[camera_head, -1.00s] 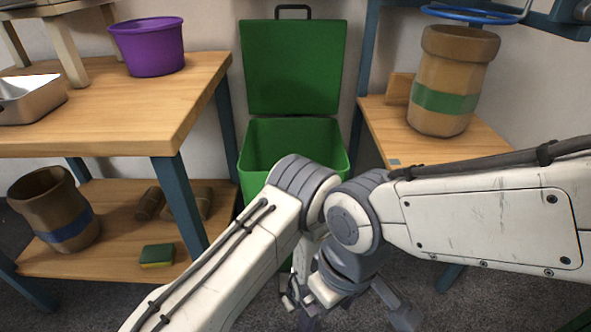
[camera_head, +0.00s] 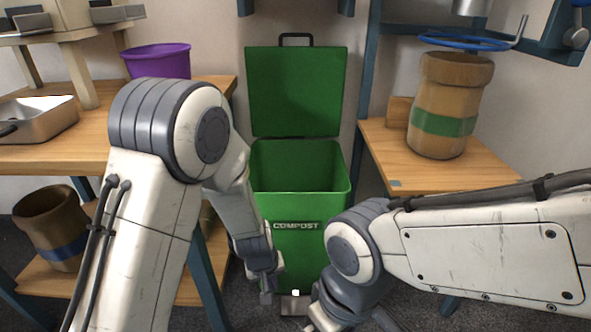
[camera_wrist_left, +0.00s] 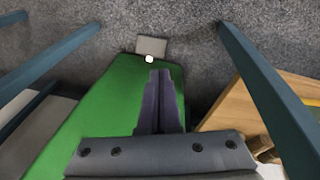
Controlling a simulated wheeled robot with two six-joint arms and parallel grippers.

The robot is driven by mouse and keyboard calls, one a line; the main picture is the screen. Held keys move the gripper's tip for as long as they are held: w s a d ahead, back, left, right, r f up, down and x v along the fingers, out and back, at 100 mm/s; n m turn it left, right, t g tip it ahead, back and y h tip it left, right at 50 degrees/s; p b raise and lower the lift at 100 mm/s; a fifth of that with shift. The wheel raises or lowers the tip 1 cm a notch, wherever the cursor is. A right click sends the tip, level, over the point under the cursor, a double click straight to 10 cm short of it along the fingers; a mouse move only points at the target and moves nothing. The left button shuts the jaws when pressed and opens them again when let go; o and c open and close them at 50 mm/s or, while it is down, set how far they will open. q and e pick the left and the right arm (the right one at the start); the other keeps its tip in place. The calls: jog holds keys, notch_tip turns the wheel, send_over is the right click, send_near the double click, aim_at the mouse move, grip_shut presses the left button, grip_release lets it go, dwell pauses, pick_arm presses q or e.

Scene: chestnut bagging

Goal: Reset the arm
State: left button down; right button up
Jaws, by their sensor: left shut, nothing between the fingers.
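My left arm reaches in from the left in the head view and bends down in front of the green compost bin (camera_head: 300,165). Its gripper (camera_head: 267,290) points down, low beside the bin's front face. In the left wrist view the gripper's dark fingers (camera_wrist_left: 158,75) are together with nothing between them, over the bin's green side (camera_wrist_left: 105,115). My right arm comes in from the right and bends down in front of the bin. Its hand is mostly cut off by the bottom edge, so its fingers cannot be made out.
The bin's lid (camera_head: 295,90) stands open. A grey pedal plate (camera_head: 296,308) is at its foot. A wooden table (camera_head: 50,150) holds a purple bucket (camera_head: 160,62) and a metal tray (camera_head: 45,118). At right, a banded bag (camera_head: 447,95) stands on a shelf under a blue ring (camera_head: 462,43).

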pick_arm(q)
jog(key=s+a+r+m+y, duration=0.1)
jog(key=s+a+r+m, duration=0.1)
jog(key=s+a+r, duration=0.3)
jog(key=s+a+r+m, duration=0.1)
jog(key=s+a+r, duration=0.2)
jog(key=a+r, duration=0.5)
jog(key=s+d+r+m+g+p, duration=0.3)
jog(key=s+d+r+m+p, duration=0.4)
jog(key=s+d+r+p, duration=0.8)
notch_tip(320, 180, up, 38)
jog(key=w+a+p, duration=0.1)
jog(key=p, duration=3.1)
jog(key=shift+w+h+p, duration=0.2)
jog(key=shift+h+p, duration=0.2)
jog(key=shift+a+f, duration=0.1)
jog(key=shift+a, duration=0.1)
